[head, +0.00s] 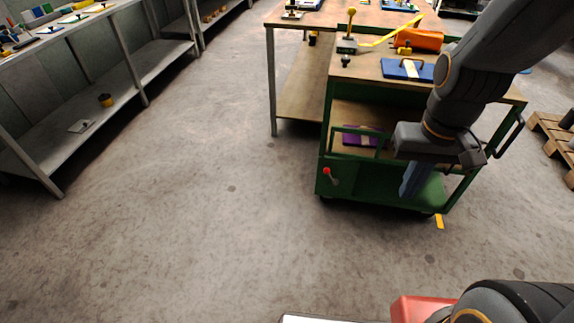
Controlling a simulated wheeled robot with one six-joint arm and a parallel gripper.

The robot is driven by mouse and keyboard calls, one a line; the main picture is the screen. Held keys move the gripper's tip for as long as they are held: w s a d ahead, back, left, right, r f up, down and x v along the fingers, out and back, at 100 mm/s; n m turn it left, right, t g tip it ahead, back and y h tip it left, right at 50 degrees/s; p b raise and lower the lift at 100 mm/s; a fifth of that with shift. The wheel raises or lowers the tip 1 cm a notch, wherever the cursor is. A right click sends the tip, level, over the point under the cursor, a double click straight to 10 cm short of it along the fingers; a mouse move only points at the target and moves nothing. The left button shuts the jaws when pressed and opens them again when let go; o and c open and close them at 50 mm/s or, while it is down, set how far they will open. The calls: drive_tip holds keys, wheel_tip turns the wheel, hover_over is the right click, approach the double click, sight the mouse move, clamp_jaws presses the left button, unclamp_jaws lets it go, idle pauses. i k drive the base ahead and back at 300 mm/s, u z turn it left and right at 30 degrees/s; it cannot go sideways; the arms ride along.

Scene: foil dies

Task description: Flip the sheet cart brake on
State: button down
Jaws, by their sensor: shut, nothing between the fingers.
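The green sheet cart (352,190) stands right of the middle, its end facing me. The brake (328,173) is a short lever with a red knob at the cart's lower left front corner, beside the left post. The lever slants, with its knob at upper left; which setting this is I cannot tell. My gripper (405,192) hangs in front of the cart's right half, fingers pointing down. It is shut and empty, to the right of the brake and clearly apart from it. My arm hides part of the cart's right side.
A wooden-topped bench (290,18) stands behind the cart. Blue and orange items lie on the cart top, and a purple item (360,139) on its shelf. Metal shelving (130,89) runs along the left. A pallet (556,140) lies at right. The floor left of the cart is clear.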

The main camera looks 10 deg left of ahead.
sight(326, 170)
drive_tip(key=u, duration=0.15)
drive_tip(key=i, duration=0.95)
drive_tip(key=z, duration=0.25)
